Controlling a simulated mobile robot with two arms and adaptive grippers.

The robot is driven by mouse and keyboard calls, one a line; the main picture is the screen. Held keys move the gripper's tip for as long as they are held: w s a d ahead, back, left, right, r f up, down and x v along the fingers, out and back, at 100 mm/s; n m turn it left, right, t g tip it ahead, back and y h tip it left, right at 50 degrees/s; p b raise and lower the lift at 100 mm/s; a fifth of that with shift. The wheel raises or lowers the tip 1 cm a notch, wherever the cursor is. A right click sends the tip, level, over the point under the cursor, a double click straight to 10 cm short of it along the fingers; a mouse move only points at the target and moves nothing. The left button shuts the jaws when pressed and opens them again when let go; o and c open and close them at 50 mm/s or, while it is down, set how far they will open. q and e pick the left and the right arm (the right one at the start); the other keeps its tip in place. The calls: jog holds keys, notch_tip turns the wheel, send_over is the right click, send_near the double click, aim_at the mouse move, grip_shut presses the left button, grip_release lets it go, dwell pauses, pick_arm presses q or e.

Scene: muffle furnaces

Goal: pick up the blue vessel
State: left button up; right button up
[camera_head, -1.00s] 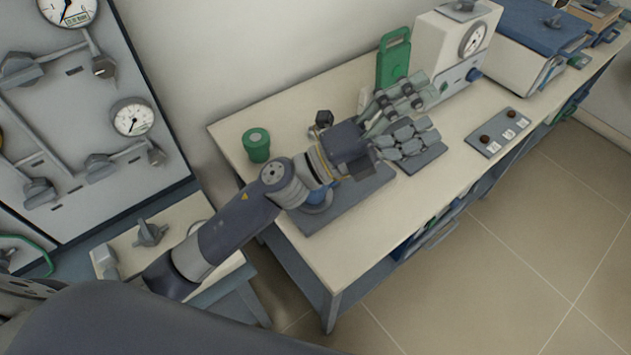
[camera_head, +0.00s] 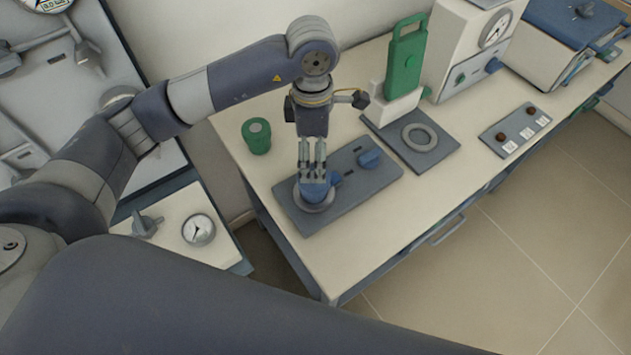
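The blue vessel (camera_head: 315,193) stands on a round grey seat at the left end of a dark grey plate (camera_head: 345,204) on the bench. My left gripper (camera_head: 313,176) points down right at the vessel, its fingertips over or around the vessel's top. The fingers hide part of the vessel, and I cannot tell whether they are closed on it. My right gripper is not in view.
To the right are a plate with a grey ring (camera_head: 419,137), a tall green holder (camera_head: 404,62), a white device with a gauge (camera_head: 468,50) and a small panel with dark knobs (camera_head: 515,131). The bench front is clear.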

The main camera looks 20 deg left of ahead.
aim_at(313, 177)
pick_arm(q)
jog(key=shift+a+f, duration=0.2)
jog(key=shift+f, duration=0.2)
notch_tip(313, 177, down, 4)
jog(key=shift+s+f+p, duration=0.15)
jog(key=shift+p, duration=0.45)
jog(key=shift+s+d+f+p, duration=0.1)
jog(key=shift+f+p, duration=0.35)
jog(key=shift+f, duration=0.15)
jog(key=f, duration=0.1)
jog(key=f+p, duration=0.1)
jog(key=f, duration=0.1)
jog(key=shift+s+d+f, duration=0.15)
jog(key=shift+s+f, duration=0.05)
jog(key=shift+s, duration=0.1)
jog(key=shift+w+f, duration=0.1)
jog(key=shift+f, duration=0.4)
jog(key=c, duration=1.3)
jog(key=shift+r, duration=0.1)
jog(key=shift+c, duration=1.3)
jog(key=shift+r, duration=0.15)
